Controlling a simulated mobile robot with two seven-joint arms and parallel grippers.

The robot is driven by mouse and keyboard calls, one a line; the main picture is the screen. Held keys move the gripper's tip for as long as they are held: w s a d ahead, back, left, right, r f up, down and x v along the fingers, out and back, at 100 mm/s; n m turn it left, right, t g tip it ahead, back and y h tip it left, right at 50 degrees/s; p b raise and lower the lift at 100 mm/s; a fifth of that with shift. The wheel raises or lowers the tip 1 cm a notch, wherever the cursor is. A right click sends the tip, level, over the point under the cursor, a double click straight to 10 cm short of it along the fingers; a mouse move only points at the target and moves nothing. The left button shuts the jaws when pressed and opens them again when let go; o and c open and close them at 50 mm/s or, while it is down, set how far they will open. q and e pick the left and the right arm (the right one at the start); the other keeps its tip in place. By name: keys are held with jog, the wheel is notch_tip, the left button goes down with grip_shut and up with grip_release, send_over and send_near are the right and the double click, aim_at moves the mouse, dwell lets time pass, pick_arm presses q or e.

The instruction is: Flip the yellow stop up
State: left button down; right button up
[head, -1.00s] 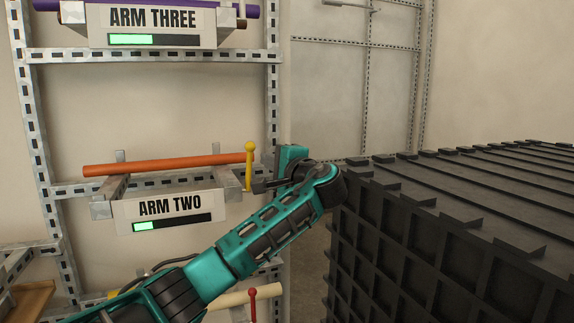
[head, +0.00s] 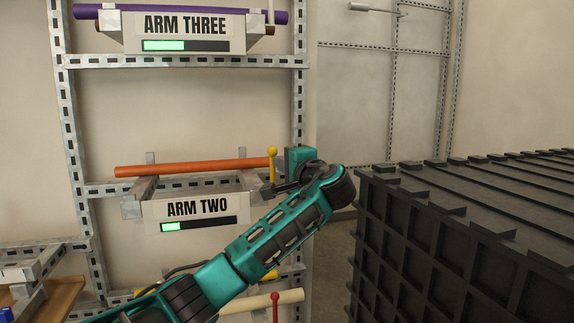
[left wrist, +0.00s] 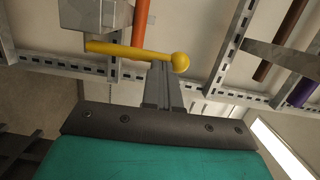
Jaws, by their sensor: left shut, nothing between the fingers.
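The yellow stop (head: 272,163), a rod with a ball on top, stands upright at the right end of the orange pipe (head: 195,167) on the ARM TWO level. My right gripper is not in view.
The ARM TWO sign (head: 197,209) hangs below the orange pipe. The purple pipe (head: 185,14) is above on ARM THREE. A red stop (head: 275,307) with a cream pipe (head: 262,301) is below. A large dark ribbed block (head: 450,240) fills the right.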

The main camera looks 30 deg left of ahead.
pick_arm(q)
jog(key=shift+s+a+r, duration=0.1)
jog(key=shift+a, duration=0.05)
jog(key=v, duration=1.3)
jog(key=d+f+m+t+h+p, duration=0.15)
jog(key=f+h, duration=0.25)
jog(key=f, duration=0.5)
jog(key=d+f+m+h, duration=0.1)
jog(key=d+f+h, duration=0.2)
jog(key=f, duration=0.7)
jog(key=d+f+m+t+h, duration=0.15)
jog(key=f+h, duration=0.25)
jog(key=f, duration=0.5)
jog(key=s+d+f+n+g+h+p, duration=0.15)
jog(key=s+d+f+h, duration=0.35)
jog(key=s+f, duration=0.7)
jog(key=s+f+n+h, duration=0.1)
jog(key=s+f+n, duration=0.2)
jog(key=s, duration=0.9)
jog(key=shift+s+a+f+n+h+p, duration=0.2)
jog(key=shift+a+n+h+p, duration=0.15)
jog(key=shift+n, duration=0.9)
